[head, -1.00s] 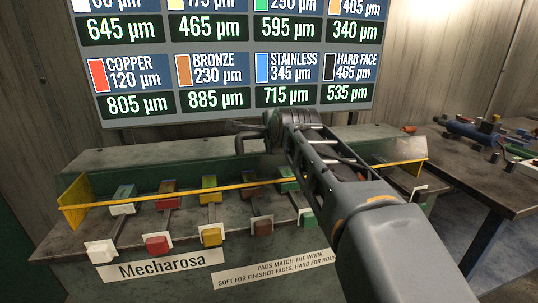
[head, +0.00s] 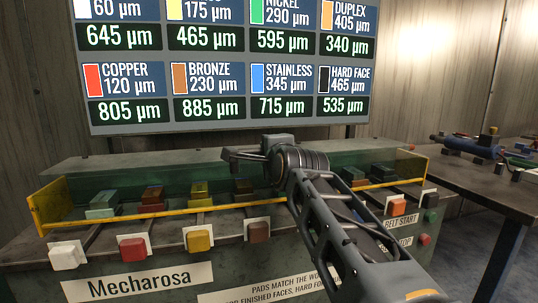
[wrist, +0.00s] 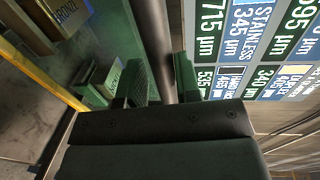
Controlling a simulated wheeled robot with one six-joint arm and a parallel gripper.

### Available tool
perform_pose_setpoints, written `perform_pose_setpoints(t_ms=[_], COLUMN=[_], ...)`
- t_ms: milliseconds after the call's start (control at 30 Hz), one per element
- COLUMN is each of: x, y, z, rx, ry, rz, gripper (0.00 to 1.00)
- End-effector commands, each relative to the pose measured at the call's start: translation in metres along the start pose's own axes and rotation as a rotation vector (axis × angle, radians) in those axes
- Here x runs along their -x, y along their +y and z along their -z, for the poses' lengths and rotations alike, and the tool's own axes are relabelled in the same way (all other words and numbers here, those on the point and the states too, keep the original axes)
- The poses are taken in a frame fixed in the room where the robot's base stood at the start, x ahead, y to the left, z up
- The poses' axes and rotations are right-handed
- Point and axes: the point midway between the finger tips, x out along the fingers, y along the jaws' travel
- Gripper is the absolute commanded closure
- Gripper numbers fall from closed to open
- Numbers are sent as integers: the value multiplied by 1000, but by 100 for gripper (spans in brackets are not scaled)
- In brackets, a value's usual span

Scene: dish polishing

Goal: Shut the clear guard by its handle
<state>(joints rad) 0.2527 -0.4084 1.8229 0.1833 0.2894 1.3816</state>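The clear guard with its yellow lower rail (head: 120,217) and yellow left end plate (head: 48,206) spans the front of the green-backed machine, over the row of coloured blocks. My gripper (head: 238,156) is above the rail near the middle of the guard. My arm hides part of the guard in the head view.
White (head: 68,256), red (head: 132,248), yellow (head: 198,240) and brown (head: 258,231) pads line the front. An orange button (head: 397,207) and a red button (head: 425,240) are at right. A dark table (head: 470,183) with parts stands beside. The screen (head: 220,70) is behind.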

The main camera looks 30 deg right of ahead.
Motion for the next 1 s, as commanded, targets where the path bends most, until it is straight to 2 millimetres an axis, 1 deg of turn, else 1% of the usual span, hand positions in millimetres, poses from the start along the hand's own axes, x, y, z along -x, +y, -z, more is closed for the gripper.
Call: perform_pose_setpoints(t_ms=[33, 167, 400, 533, 767, 1000], x=[0, 0, 0, 0, -4, -13], y=[0, -1, -2, -7, -29, -48], z=[0, 0, 0, 0, 0, 0], rx=[-1, -3, -5, -6, -6, -6], ry=[0, 0, 0, 0, -1, -1], rz=[0, 2, 3, 4, -27, -180], gripper=[64, 52, 52, 52, 52, 52])
